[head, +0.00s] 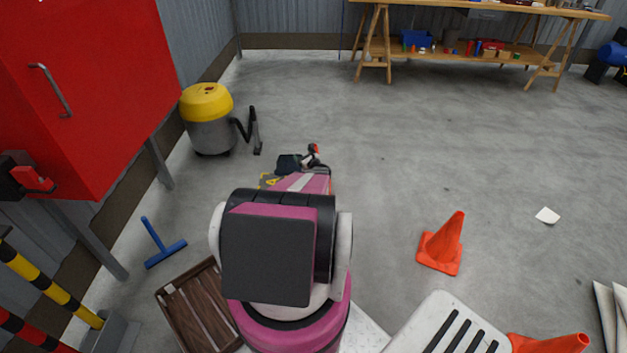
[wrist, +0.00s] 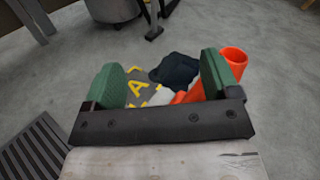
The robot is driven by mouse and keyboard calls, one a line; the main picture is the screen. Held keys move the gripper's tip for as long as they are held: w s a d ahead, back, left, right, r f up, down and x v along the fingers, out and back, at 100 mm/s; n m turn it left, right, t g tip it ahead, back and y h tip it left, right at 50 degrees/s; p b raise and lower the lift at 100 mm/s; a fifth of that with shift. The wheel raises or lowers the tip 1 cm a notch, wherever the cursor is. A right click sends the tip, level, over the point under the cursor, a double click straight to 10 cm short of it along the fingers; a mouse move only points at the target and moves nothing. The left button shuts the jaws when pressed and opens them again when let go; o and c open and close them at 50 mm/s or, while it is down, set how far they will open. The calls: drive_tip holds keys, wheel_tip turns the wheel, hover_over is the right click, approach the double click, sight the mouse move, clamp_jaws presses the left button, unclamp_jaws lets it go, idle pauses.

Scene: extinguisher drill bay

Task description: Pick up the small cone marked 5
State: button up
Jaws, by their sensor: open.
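My gripper (wrist: 165,70) is open in the wrist view, its two green pads apart with nothing held between them. An orange cone-like thing (wrist: 233,62) lies just beyond and partly behind the right pad; its number is not readable. A dark crumpled thing (wrist: 176,70) and a grey sheet with yellow letters (wrist: 142,82) lie on the floor beyond the jaws. In the head view my arm hides most of the gripper. No 5 is legible.
A yellow-topped vacuum (head: 207,118) and a red cabinet (head: 85,75) stand at left. A wooden slatted crate (head: 200,308) and a blue T-shaped tool (head: 163,245) lie near my left. A workbench (head: 470,50) stands at the back. The floor right of centre is mostly clear.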

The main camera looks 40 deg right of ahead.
sight(315, 149)
drive_tip(key=s+d+f+m+h, duration=0.4)
drive_tip(key=s+d, duration=0.1)
drive_tip(key=d, duration=0.3)
drive_tip(key=shift+m+g, duration=0.3)
drive_tip(key=shift+g, duration=0.1)
drive_tip(key=x, duration=0.5)
drive_tip(key=shift+w+d+r, duration=0.1)
drive_tip(key=shift+w+d, duration=0.1)
drive_tip(key=shift+a+x, duration=0.15)
drive_tip(key=shift+x, duration=1.2)
drive_tip(key=shift+a+x, duration=0.1)
drive_tip(key=shift+x, duration=1.25)
drive_tip(key=c, duration=1.5)
drive_tip(key=shift+r, duration=0.1)
clamp_jaws()
drive_tip(key=shift+r, duration=0.1)
